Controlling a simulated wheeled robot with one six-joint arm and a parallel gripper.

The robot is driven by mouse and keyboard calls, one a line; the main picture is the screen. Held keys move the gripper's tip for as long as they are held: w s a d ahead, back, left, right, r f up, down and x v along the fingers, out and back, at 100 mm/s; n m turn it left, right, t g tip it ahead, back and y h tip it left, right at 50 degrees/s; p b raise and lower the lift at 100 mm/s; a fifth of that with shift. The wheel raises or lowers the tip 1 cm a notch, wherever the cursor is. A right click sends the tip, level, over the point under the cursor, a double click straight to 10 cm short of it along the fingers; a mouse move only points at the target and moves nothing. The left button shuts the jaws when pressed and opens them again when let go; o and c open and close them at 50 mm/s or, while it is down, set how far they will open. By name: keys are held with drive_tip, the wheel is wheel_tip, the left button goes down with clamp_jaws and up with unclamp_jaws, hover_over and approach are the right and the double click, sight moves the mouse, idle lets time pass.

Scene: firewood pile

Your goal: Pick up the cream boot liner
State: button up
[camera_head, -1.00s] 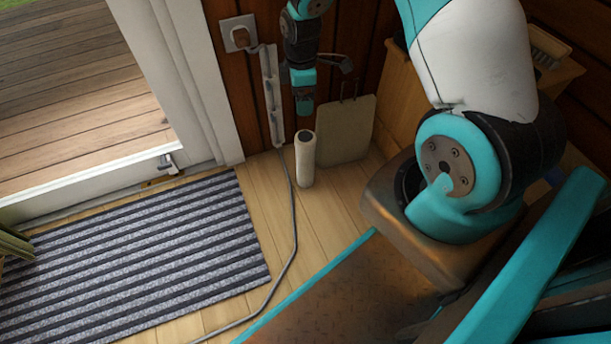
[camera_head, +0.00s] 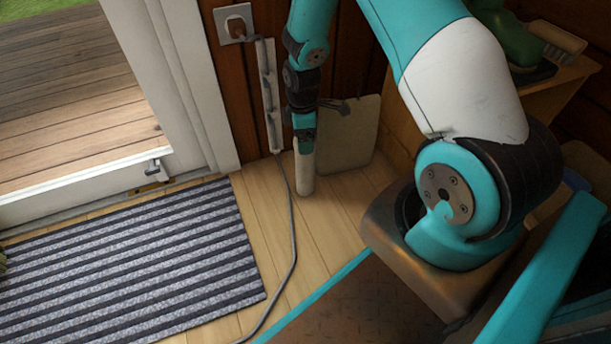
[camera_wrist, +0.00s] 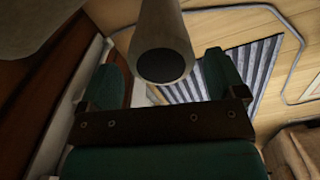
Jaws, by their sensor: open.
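The cream boot liner (camera_head: 304,176) stands upright on the wooden floor near the wall, a pale narrow cylinder. My gripper (camera_head: 305,146) hangs pointing down over its top, in the head view overlapping the liner's upper end. In the wrist view the liner (camera_wrist: 158,22) shows its dark round open end between the two teal fingers of my gripper (camera_wrist: 166,72). The fingers are spread apart, one on each side of it. No contact is visible.
A pale flat board (camera_head: 349,135) leans against the wall just right of the liner. A power strip (camera_head: 269,100) and its grey cable (camera_head: 293,225) are to the left. The striped mat (camera_head: 135,262) lies further left. A wooden cabinet (camera_head: 405,115) stands right.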

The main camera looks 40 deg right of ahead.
sight(305, 166)
wheel_tip(305, 166, down, 4)
drive_tip(key=shift+s+r+b, duration=0.1)
drive_tip(key=shift+r+b, duration=0.15)
drive_tip(key=shift+b, duration=0.75)
drive_tip(key=c, duration=1.3)
